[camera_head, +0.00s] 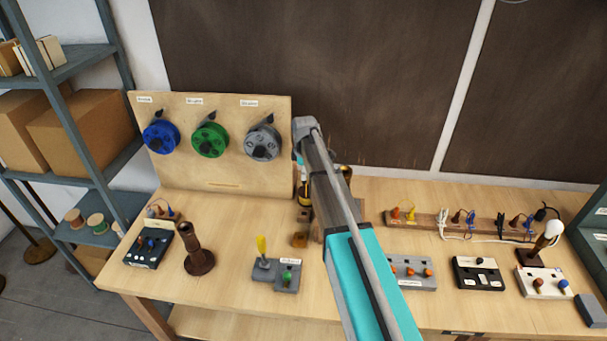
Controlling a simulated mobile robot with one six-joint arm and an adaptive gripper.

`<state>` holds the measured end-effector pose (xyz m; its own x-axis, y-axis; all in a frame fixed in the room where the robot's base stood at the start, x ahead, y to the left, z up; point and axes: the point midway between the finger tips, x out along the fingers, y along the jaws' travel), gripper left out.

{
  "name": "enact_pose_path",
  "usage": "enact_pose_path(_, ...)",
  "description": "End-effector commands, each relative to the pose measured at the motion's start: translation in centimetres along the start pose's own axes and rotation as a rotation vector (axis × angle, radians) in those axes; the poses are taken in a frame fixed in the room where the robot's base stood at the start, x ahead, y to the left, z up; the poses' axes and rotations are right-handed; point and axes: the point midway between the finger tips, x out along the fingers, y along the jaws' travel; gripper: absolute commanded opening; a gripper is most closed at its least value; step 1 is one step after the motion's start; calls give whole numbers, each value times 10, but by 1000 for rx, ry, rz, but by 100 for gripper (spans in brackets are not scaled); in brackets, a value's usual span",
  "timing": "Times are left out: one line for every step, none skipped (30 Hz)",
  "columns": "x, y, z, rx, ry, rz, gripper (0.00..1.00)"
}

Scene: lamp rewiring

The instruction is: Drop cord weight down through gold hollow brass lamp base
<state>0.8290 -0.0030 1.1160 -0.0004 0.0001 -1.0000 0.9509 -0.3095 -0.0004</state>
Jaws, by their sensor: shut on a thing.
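My gripper (304,198) is mostly hidden behind my own arm, left of the picture's middle, low over the table. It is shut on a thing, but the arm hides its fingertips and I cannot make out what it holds. Just below is a small brown-gold piece (300,240) on the table, beside a brown block partly behind the arm. A gold-rimmed round thing (345,172) shows just right of the arm; I cannot tell if it is the brass lamp base. A dark bronze hollow lamp base (198,255) stands upright at the left. I cannot pick out the cord weight.
A wooden board (220,177) with blue, green and grey reels stands behind. A grey switch box (275,275) with a yellow lever and a black box (148,247) lie in front. A wooden rack (455,222) of plugs and a bulb lamp (545,243) stand right.

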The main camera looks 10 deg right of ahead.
Motion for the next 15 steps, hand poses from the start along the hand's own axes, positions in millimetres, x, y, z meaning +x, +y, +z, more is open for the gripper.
enact_pose_path(0,0,0,1,0,0,0)
enact_pose_path(-1,0,0,2,0,0,0)
enact_pose_path(-1,0,1,5,0,0,0)
enact_pose_path(-2,0,1,9,0,0,0)
enact_pose_path(-3,0,2,13,0,0,0)
enact_pose_path(-5,-1,3,21,0,0,0)
enact_pose_path(-7,-1,4,29,0,0,0)
enact_pose_path(-9,-1,6,38,0,0,0)
enact_pose_path(-12,-2,8,54,0,0,0)
enact_pose_path(-14,-2,10,66,-1,0,0)
enact_pose_path(-17,-2,12,81,-1,1,0)
enact_pose_path(-21,-3,15,104,-1,1,0)
enact_pose_path(-25,-3,18,122,-1,1,0)
enact_pose_path(-28,-4,21,143,-1,1,0)
enact_pose_path(-33,-4,25,172,-1,1,0)
